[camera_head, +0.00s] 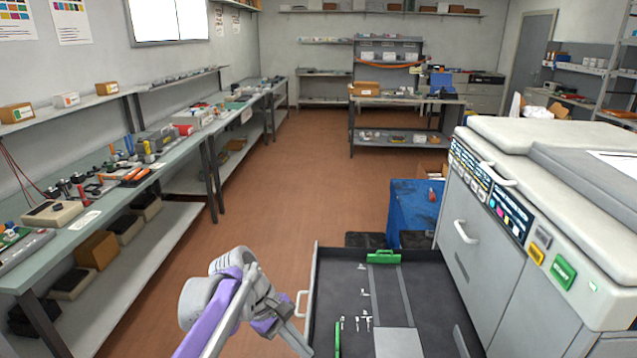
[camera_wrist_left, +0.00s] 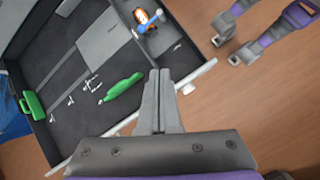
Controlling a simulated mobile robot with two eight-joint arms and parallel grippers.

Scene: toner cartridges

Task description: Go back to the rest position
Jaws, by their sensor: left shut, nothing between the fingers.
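My left gripper (camera_head: 298,342) is low in the head view, beside the left edge of an open dark drawer (camera_head: 345,270). In the left wrist view my left gripper (camera_wrist_left: 158,74) has its two fingers together with nothing between them. Its fingertips appear near the drawer's edge, close to a long green part (camera_wrist_left: 122,88) in the drawer; I see no sign of it holding that part.
The large printer (camera_head: 560,190) stands at the right, with a blue bin (camera_head: 412,210) beyond the drawer. Small white pieces (camera_head: 364,318) and an orange, blue and white item (camera_wrist_left: 148,20) lie in the drawer. A cluttered bench (camera_head: 100,205) runs along the left; floor between is clear.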

